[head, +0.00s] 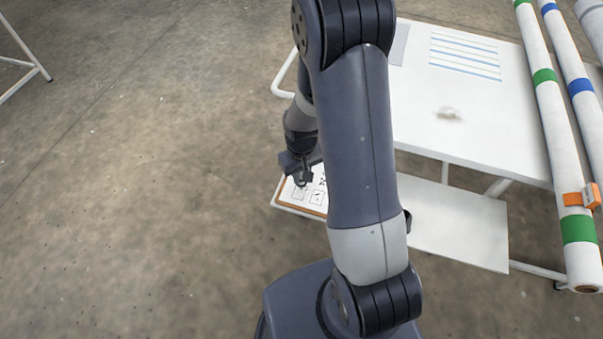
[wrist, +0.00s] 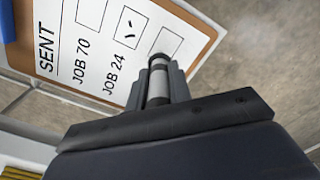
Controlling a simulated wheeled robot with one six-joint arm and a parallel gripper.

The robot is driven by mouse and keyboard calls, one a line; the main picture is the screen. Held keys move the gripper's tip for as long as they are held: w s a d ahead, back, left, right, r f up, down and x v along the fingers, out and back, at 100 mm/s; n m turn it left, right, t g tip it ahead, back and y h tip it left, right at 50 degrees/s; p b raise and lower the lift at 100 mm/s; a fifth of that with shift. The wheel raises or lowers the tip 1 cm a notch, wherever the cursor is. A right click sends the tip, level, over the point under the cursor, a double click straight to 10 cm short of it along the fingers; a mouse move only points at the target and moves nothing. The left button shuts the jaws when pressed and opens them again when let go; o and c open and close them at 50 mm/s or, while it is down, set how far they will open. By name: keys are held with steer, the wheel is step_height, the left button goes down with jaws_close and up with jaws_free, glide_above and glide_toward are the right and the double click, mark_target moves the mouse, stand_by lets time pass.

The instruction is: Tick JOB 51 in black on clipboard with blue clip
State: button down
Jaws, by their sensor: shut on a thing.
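The clipboard (wrist: 204,30) has a brown board and a white sheet headed SENT. Part of its blue clip (wrist: 7,22) shows at the left edge of the wrist view. The JOB 70 box (wrist: 91,12) looks empty, and the JOB 24 box (wrist: 130,28) holds a black tick. A third box (wrist: 168,42) looks empty; its label is hidden behind my gripper. My gripper (wrist: 159,92) is shut on a pale marker (wrist: 158,84) with a dark band. The marker's end overlaps the third box's lower edge; contact cannot be told. In the head view my gripper (head: 303,180) is over the clipboard (head: 300,209).
The clipboard lies on the left end of a white lower shelf (head: 455,232), partly behind my arm. Above it is a white tabletop (head: 480,110) with a striped sheet (head: 465,55). Long banded rolls (head: 548,110) stand at the right. Open concrete floor lies left.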

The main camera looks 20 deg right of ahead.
steer(key=shift+a, duration=0.1)
stand_by(0.3)
steer(key=shift+s+a, duration=0.1)
steer(key=shift+a, duration=0.35)
steer(key=shift+s, duration=0.1)
stand_by(1.1)
steer(key=shift+s+b, duration=0.3)
steer(key=shift+s, duration=0.15)
steer(key=shift+s, duration=0.15)
stand_by(1.9)
steer(key=shift+s+b, duration=0.3)
steer(key=shift+s, duration=0.05)
stand_by(1.0)
